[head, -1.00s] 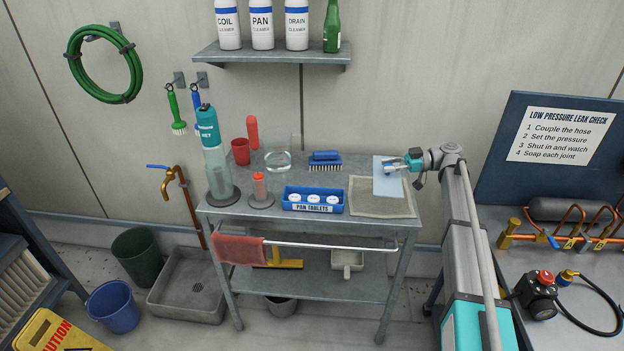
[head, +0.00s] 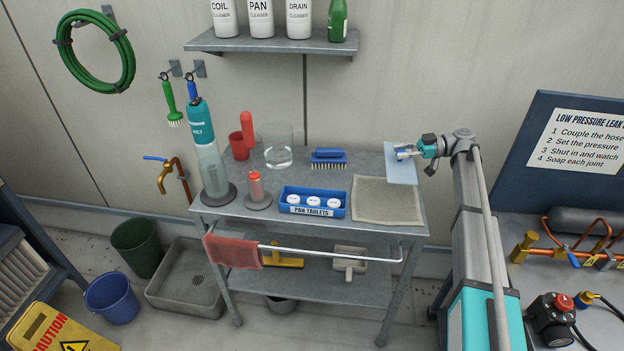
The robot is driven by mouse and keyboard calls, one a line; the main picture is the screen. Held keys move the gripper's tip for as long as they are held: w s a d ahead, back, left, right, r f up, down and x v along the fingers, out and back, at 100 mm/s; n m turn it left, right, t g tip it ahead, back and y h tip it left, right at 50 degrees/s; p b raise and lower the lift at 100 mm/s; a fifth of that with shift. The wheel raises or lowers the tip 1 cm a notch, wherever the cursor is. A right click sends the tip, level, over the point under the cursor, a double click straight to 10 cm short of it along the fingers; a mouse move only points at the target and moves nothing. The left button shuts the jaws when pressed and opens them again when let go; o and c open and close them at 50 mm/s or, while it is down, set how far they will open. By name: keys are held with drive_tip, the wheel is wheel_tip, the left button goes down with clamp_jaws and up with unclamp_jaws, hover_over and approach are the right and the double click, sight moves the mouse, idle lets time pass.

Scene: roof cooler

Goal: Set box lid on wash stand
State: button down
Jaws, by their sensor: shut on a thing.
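The box lid (head: 402,173) is a thin pale blue sheet with a small darker blue handle. My gripper (head: 406,154) is shut on that handle, coming in from the right. The lid is at the back right corner of the grey wash stand (head: 365,166), behind the grey mat; I cannot tell whether it touches the top. The open blue pan tablets box (head: 313,211) stands at the stand's front middle, with white round tablets showing in it.
A grey mat (head: 387,200) lies at the stand's right front. A blue brush (head: 328,159), glass dish (head: 278,153), red cup (head: 239,146) and tall clear bottle (head: 212,165) stand on top. A bench with gauges (head: 555,318) is on the right.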

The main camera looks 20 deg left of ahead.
drive_tip(key=shift+a, duration=0.15)
drive_tip(key=shift+w+f, duration=0.1)
drive_tip(key=shift+w, duration=0.05)
drive_tip(key=w+f+b, duration=0.1)
drive_tip(key=w, duration=0.2)
drive_tip(key=w+f+b, duration=0.1)
drive_tip(key=w+b, duration=0.1)
drive_tip(key=w, duration=0.1)
drive_tip(key=w+f+b, duration=0.1)
drive_tip(key=w+f, duration=0.1)
drive_tip(key=w, duration=0.1)
drive_tip(key=shift+w+a+f, duration=0.1)
drive_tip(key=shift+a, duration=0.1)
drive_tip(key=w+f+b, duration=0.1)
drive_tip(key=f+b, duration=0.1)
drive_tip(key=w+f+b, duration=0.2)
drive_tip(key=b, duration=0.1)
drive_tip(key=shift+w+f, duration=0.25)
drive_tip(key=shift+f, duration=0.05)
drive_tip(key=shift+w+a+f+b, duration=0.15)
drive_tip(key=shift+w+f+b, duration=0.3)
drive_tip(key=shift+f+b, duration=0.2)
wheel_tip(320, 180, down, 3)
drive_tip(key=b, duration=0.2)
drive_tip(key=shift+r+b, duration=0.15)
drive_tip(key=shift+b, duration=0.2)
drive_tip(key=shift+s, duration=0.1)
